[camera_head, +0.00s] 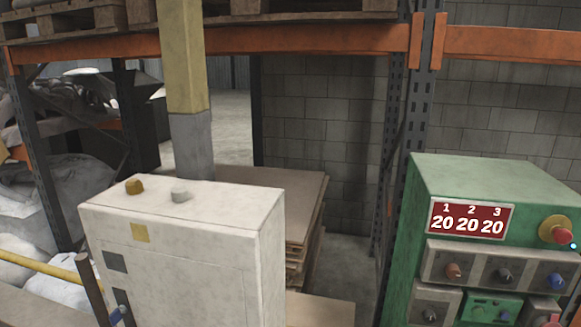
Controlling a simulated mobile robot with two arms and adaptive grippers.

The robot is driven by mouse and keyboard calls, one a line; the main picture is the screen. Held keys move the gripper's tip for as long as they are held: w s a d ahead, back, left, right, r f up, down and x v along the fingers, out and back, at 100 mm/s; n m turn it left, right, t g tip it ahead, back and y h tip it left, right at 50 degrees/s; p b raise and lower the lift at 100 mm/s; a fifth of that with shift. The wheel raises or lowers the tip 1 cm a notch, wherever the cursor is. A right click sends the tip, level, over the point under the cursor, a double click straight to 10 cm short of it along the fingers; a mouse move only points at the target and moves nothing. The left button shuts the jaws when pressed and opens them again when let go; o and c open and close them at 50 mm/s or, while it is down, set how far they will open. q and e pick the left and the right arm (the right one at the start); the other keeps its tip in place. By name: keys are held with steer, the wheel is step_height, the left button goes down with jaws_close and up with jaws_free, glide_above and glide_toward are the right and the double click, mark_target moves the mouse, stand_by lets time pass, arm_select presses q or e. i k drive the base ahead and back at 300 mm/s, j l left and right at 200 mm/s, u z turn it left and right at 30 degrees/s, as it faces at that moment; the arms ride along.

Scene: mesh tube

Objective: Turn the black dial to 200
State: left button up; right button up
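A green control box (480,175) stands at the right of the head view. Its red display (470,219) shows 1, 2, 3 above 20, 20, 20. Below it is a grey panel with three dials in a row. The black dial (504,275) is the middle one, between an orange-brown dial (453,270) on the left and a blue dial (556,281) on the right. A second dark knob (429,315) sits lower left, cut by the bottom edge. Neither of my grippers can be made out in this view.
A red button on a yellow base (556,231) juts from the green box's right side. A white cabinet (185,245) with two knobs on top stands left of it. A rack upright (403,110) rises behind. A gap separates cabinet and green box.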

mark_target(505, 277)
steer(key=z, duration=1.3)
